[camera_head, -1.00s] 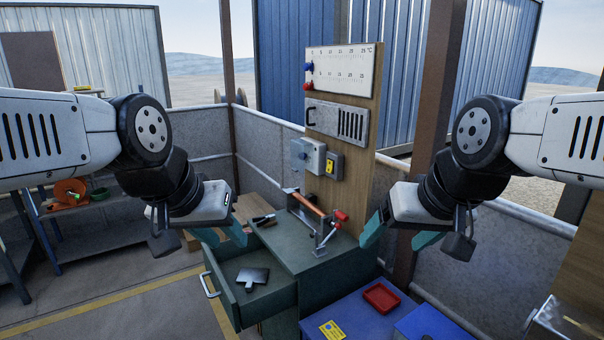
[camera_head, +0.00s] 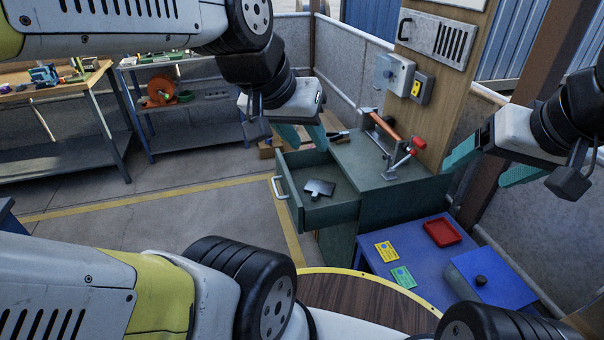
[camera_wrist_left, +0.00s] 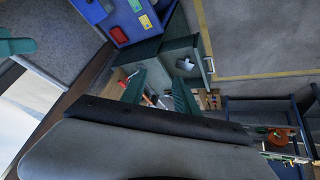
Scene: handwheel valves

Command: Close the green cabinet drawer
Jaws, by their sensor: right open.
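The green cabinet (camera_head: 395,182) stands in the middle of the head view. Its drawer (camera_head: 342,211) is pulled out to the left, with a pale handle (camera_head: 280,187) on its front. My left gripper (camera_head: 308,146) appears above and behind the drawer, apart from the handle. In the left wrist view its two teal fingers (camera_wrist_left: 160,88) are spread with nothing held, and the drawer (camera_wrist_left: 187,62) and handle (camera_wrist_left: 210,65) show beyond them. My right gripper (camera_head: 476,172) is open and empty, right of the cabinet.
A blue table (camera_head: 400,247) with a red tray (camera_head: 442,232) stands in front at right. The floor (camera_head: 190,222) left of the drawer is clear.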

